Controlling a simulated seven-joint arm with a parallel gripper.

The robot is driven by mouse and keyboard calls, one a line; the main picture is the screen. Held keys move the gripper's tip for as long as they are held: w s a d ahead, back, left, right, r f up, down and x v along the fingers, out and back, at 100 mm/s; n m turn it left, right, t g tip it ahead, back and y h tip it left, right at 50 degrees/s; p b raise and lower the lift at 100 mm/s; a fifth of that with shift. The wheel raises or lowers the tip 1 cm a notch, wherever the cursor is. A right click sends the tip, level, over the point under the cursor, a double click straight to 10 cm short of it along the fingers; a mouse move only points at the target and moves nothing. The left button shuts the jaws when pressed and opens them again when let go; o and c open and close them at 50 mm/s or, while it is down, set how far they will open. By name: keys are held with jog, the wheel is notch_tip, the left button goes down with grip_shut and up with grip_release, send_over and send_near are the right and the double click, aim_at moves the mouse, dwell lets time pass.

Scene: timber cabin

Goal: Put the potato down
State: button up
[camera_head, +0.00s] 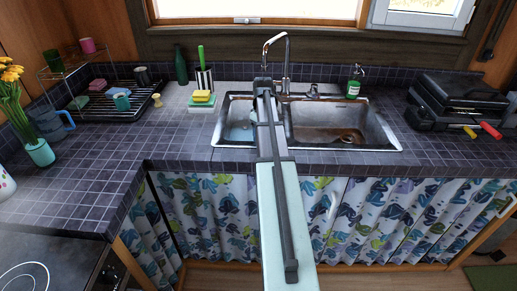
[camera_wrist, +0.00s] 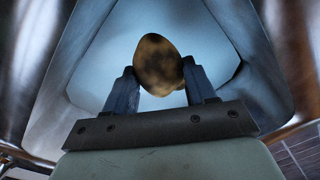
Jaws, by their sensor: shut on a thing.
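The potato (camera_wrist: 157,62), brown with dark blotches, is between the two fingers of my gripper (camera_wrist: 160,70) in the wrist view. The fingers are shut on its sides. Behind and below it is a light blue, smooth-walled tub (camera_wrist: 88,62). The tub sits in the left basin of the metal sink (camera_head: 375,138), where part of it (camera_head: 238,134) shows in the head view. My arm reaches over the sink and hides the potato and fingers in the head view. I cannot tell how far the potato is above the tub's bottom.
A faucet (camera_head: 285,55) stands behind the sink, with a green soap bottle (camera_head: 354,84) to its right. Sponges (camera_head: 202,98) and a dish rack (camera_head: 110,105) are left of the sink. A black toolbox (camera_head: 455,98) is at the right.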

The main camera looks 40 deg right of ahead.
jog(key=shift+f, duration=4.4)
jog(key=shift+f, duration=0.15)
jog(key=o, duration=1.1)
notch_tip(320, 180, up, 12)
jog(key=shift+d+r, duration=0.15)
jog(key=shift+w, duration=0.1)
